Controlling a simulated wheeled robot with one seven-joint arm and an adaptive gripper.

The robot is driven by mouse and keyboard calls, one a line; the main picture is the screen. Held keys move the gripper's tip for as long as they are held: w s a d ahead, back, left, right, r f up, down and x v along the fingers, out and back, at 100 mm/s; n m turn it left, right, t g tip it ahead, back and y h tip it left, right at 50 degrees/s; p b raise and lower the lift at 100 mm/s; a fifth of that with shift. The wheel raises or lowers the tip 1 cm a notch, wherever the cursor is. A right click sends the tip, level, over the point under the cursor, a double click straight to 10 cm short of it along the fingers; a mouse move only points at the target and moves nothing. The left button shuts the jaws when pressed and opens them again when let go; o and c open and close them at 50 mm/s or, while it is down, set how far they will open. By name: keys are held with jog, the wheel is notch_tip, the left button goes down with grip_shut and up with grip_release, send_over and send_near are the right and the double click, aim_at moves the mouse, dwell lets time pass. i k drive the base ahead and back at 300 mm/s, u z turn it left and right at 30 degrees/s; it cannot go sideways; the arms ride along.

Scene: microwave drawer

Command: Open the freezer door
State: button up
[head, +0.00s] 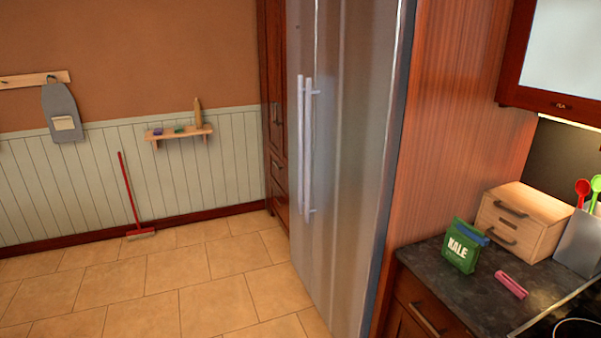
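A tall stainless steel fridge-freezer (350,150) stands in the middle of the head view, seen at a steep angle. Its two doors appear shut. Two long vertical handles stand side by side near the seam, the left handle (300,145) and the right handle (308,150). I cannot tell from this view which door is the freezer door. My gripper is not in view.
Tiled floor (215,295) is clear left of the fridge. At right, a dark counter (460,300) holds a kale bag (465,246), pink item (511,286) and wooden box (525,220).

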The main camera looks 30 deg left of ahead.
aim_at(302, 32)
jog(key=u, duration=0.2)
jog(key=k, duration=0.2)
jog(key=u, duration=0.9)
jog(key=k, duration=1.1)
jog(key=u, duration=1.25)
jog(key=i, duration=2.45)
jog(key=z, duration=0.15)
jog(key=i, duration=1.6)
jog(key=z, duration=1.6)
jog(key=i, duration=0.95)
jog(key=z, duration=0.85)
